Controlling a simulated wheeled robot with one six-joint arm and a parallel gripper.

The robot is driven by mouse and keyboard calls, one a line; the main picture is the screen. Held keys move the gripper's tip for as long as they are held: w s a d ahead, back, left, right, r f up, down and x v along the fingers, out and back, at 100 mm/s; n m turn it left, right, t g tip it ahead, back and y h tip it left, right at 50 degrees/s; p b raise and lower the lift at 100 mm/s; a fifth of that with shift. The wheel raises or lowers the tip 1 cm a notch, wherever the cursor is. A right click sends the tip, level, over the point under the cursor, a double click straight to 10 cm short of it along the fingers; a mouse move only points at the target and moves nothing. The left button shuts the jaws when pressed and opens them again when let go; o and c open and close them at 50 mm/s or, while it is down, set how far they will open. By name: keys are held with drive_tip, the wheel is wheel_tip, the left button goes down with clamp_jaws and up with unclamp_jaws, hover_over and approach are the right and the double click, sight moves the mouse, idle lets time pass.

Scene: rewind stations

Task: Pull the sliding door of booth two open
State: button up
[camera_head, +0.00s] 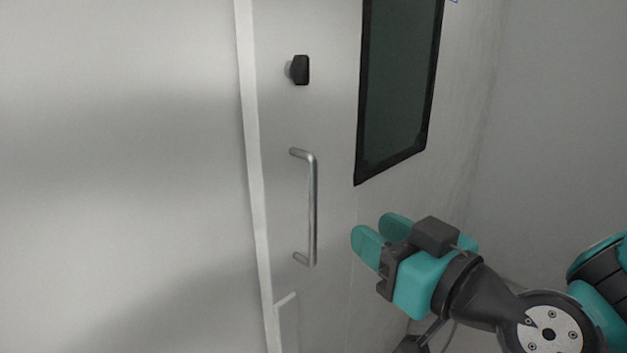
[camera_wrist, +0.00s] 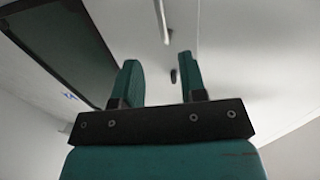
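A pale sliding door (camera_head: 335,120) fills the middle of the head view. It bears a vertical silver bar handle (camera_head: 313,210) and, above that, a small black knob (camera_head: 301,70). My gripper (camera_head: 374,234) is to the right of the handle and apart from it, with teal fingers pointing up and left. In the wrist view my gripper (camera_wrist: 160,62) has its two fingers apart with nothing between them. The handle (camera_wrist: 162,22) shows beyond the fingertips at the top, and the black knob (camera_wrist: 173,76) shows farther off, seen through the gap. No booth number is readable.
A dark framed window (camera_head: 400,85) is to the right of the handle; it fills the upper left of the wrist view (camera_wrist: 55,45). A white vertical edge strip (camera_head: 250,130) runs left of the handle. A grey wall (camera_head: 555,130) stands at the right.

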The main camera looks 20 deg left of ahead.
sight(316, 195)
drive_tip(key=p+x, duration=1)
drive_tip(key=x, duration=0.3)
drive_tip(key=shift+a+r, duration=0.1)
drive_tip(key=shift+r, duration=0.1)
drive_tip(key=shift+w+a+f, duration=0.15)
drive_tip(key=shift+w+a, duration=0.15)
clamp_jaws()
